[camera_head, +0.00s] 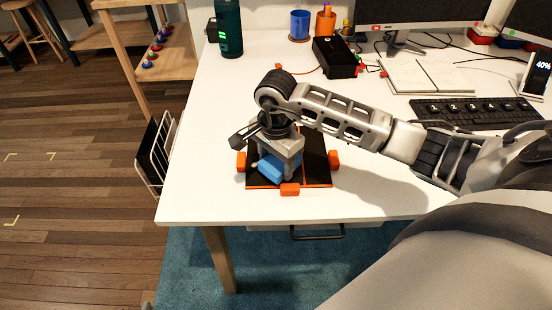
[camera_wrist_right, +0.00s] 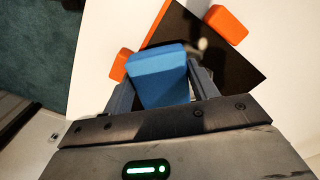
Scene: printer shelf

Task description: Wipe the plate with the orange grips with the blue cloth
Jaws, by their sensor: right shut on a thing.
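The plate is black with orange edges and orange grips, and lies on the white desk near its front left corner (camera_head: 317,165). Its dark surface also shows in the right wrist view (camera_wrist_right: 237,70). My right gripper (camera_head: 270,165) points down over the left part of the plate. It is shut on the blue cloth (camera_wrist_right: 158,75), a block-like folded piece that also shows in the head view (camera_head: 271,170). The cloth is at the plate's surface; I cannot tell whether it touches. A pale smudge (camera_wrist_right: 203,44) shows on the plate beside the cloth. My left gripper is not in view.
The white desk (camera_head: 205,190) is clear left of the plate. Behind stand a dark green cylinder (camera_head: 230,28), a black box (camera_head: 336,57), a blue cup (camera_head: 299,24) and an orange cup (camera_head: 326,23). A keyboard (camera_head: 470,112) and an open notebook (camera_head: 425,76) lie to the right.

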